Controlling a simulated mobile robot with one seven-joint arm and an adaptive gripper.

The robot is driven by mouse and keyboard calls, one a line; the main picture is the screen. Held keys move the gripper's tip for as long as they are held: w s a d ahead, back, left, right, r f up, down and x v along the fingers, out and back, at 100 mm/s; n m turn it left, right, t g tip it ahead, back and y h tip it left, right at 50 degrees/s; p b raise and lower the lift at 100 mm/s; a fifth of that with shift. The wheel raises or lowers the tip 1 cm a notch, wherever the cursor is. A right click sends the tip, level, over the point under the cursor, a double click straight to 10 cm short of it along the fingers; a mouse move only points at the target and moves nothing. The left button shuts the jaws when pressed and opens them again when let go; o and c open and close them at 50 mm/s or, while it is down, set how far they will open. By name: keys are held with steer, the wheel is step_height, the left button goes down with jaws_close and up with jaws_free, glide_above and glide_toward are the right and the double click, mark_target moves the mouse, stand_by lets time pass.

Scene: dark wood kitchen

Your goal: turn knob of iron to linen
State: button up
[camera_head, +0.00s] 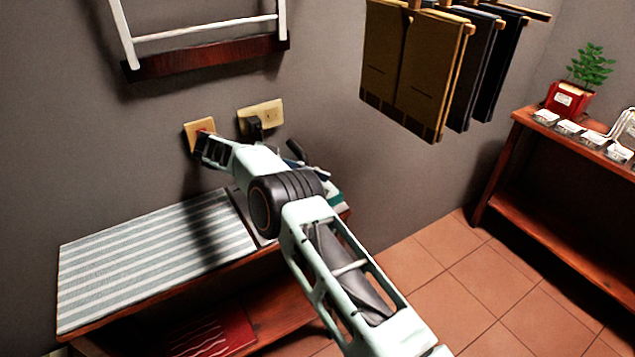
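The iron (337,197) is mostly hidden behind my arm. Only a pale teal and dark part of it shows at the right end of the ironing surface, and its knob cannot be made out. My gripper (208,146) is dark and sits at the end of my pale arm, up by the wall and left of the iron. It overlaps a small tan wall plate (197,126) with a reddish spot. I cannot tell whether it touches the plate or whether its fingers are open or shut.
A striped ironing surface (150,255) on a wooden stand lies clear at the left. A socket (270,112) holds a black plug (254,126). Trousers (412,70) hang above right. A wooden shelf (560,150) with a potted plant (568,98) stands right. Open tiled floor (485,285) lies between.

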steer(key=shift+r+n+t+p, duration=0.1)
steer(key=shift+n+t+p, duration=1.1)
steer(key=shift+t+p, duration=0.25)
steer(key=shift+s+n+t+y+p, duration=0.1)
steer(key=shift+n+t+y+p, duration=0.45)
steer(key=shift+n, duration=0.15)
steer(key=shift+a+f+n+t+y, duration=0.1)
steer(key=shift+n+t+y, duration=0.5)
steer(key=shift+n+t, duration=0.5)
steer(key=shift+f+n+t+y, duration=0.1)
steer(key=shift+n+t+y, duration=0.45)
steer(key=shift+n+t, duration=0.5)
steer(key=n+t+y+b, duration=0.2)
steer(key=b, duration=0.1)
steer(key=n+t+y+b, duration=0.1)
steer(key=n+y, duration=0.1)
steer(key=shift+f, duration=0.25)
steer(key=n+t+y+b, duration=0.1)
steer(key=n+y+b, duration=0.3)
steer(key=b, duration=0.3)
steer(key=shift+y, duration=0.3)
steer(key=n+y+b, duration=0.2)
steer(key=b, duration=0.1)
steer(key=shift+r+t+y+b, duration=0.1)
steer(key=shift+t+y+b, duration=0.2)
steer(key=shift+y, duration=0.1)
steer(key=shift+r+n+y+b, duration=0.1)
steer(key=shift+n+y+b, duration=0.2)
steer(key=shift+n+y, duration=0.3)
